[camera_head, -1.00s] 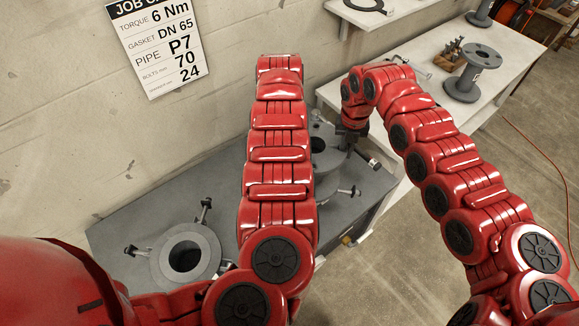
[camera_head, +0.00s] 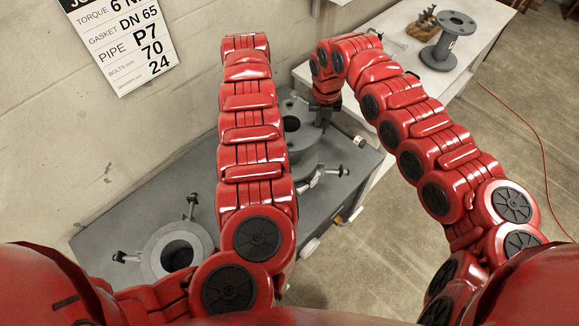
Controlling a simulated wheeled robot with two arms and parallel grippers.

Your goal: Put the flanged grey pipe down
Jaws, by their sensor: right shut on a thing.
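The flanged grey pipe (camera_head: 298,148) stands roughly upright above the right part of the grey bench top. Its round upper flange with a dark bore shows, while my left arm covers its left side. My right gripper (camera_head: 323,115) is at the right edge of that upper flange and is shut on the pipe; its fingertips are small and dark here. A lower flange or fitting with clamp bolts (camera_head: 335,171) lies around the pipe's foot, and I cannot tell whether the pipe touches it. My left gripper is hidden behind my left arm.
Another grey flange with an open bore (camera_head: 178,254) and clamp bolts sits at the bench's left. A second flanged spool (camera_head: 449,45) and a wooden block with small parts (camera_head: 426,20) stand on the white table (camera_head: 478,50). A wall with a job card (camera_head: 125,45) borders the bench.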

